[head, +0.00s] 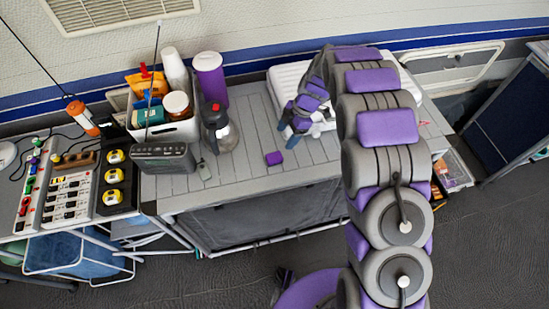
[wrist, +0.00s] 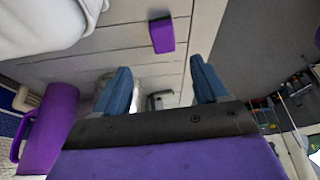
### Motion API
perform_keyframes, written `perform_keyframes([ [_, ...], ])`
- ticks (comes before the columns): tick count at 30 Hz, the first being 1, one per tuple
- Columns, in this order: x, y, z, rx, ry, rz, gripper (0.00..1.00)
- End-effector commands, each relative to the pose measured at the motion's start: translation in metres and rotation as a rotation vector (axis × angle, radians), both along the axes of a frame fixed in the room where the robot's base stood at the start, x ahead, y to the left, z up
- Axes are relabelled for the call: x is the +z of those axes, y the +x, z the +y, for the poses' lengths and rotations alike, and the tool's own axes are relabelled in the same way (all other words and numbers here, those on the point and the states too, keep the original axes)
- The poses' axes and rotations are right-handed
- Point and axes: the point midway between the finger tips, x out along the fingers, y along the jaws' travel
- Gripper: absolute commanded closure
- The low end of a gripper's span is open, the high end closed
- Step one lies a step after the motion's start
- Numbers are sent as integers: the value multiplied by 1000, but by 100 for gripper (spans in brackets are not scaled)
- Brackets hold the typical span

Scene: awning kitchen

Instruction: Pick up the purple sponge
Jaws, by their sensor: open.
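The purple sponge (head: 274,158) is a small block lying on the grey slatted table (head: 240,177), near its front middle. It also shows in the wrist view (wrist: 162,35), above the fingertips and apart from them. My gripper (wrist: 162,82) is open with two blue fingers and nothing between them. In the head view my gripper (head: 291,120) is above the table, behind and slightly right of the sponge. My arm hides part of the table's right side.
A glass jug (head: 222,135) stands left of the sponge, with a purple pitcher (head: 211,78) behind it. A radio (head: 163,157) and a filled white bin (head: 180,130) are further left. A white ribbed object (head: 290,78) lies behind my gripper. Table around the sponge is clear.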

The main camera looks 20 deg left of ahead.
Motion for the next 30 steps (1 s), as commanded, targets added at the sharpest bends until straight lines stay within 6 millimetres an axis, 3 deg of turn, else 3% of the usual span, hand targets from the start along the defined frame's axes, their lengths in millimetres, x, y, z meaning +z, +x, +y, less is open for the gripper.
perform_keyframes([
  [6,-37,-10,9,2,3,1,28],
  [17,-59,-16,14,1,6,3,28],
  [25,-95,-26,27,3,-1,1,28],
  [30,-103,-29,28,0,3,1,28],
])
